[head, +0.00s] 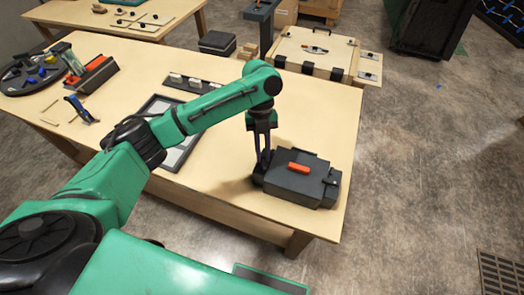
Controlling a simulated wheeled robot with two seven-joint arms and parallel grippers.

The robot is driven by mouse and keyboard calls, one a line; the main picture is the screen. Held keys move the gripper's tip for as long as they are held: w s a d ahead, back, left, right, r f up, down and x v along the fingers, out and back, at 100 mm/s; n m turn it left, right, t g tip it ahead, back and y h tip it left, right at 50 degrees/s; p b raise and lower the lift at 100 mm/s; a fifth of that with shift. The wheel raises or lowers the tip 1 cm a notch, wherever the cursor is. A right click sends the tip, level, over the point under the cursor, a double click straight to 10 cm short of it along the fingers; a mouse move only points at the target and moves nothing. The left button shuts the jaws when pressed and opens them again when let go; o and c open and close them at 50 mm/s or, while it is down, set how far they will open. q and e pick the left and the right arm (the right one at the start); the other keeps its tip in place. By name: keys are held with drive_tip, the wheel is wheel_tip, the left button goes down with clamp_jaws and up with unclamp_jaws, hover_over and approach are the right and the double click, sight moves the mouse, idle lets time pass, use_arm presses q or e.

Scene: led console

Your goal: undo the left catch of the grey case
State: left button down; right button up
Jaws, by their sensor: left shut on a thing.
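The grey case (292,184) sits near the right end of the wooden table, with an orange handle (299,168) on its lid. A dark catch (331,182) shows at its right side. My left gripper (261,172) points down at the case's left side, where the left catch is hidden behind the fingers. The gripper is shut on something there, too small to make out. The lid looks closed. My right gripper does not show.
A framed panel (155,107) and a dark strip with pale blocks (193,83) lie on the table (225,205) left of the case. A blue-handled tool (80,109) and a round dark tray (18,82) are farther left. The table's front and right edges are close to the case.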

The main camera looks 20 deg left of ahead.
use_arm(q)
drive_tip(key=m, duration=0.2)
drive_tip(key=m+y, duration=0.2)
drive_tip(key=m, duration=0.1)
drive_tip(key=shift+w+d+r+m+b, duration=0.1)
drive_tip(key=shift+w+d+m+b, duration=0.05)
drive_tip(key=shift+d+m+b, duration=0.15)
idle(0.4)
drive_tip(key=c, duration=0.9)
unclamp_jaws()
drive_tip(key=shift+o, duration=0.2)
drive_tip(key=p+v, duration=0.1)
drive_tip(key=v, duration=1.3)
drive_tip(key=shift+w+r, duration=0.15)
drive_tip(key=shift+w, duration=0.05)
drive_tip(key=shift+d, duration=0.1)
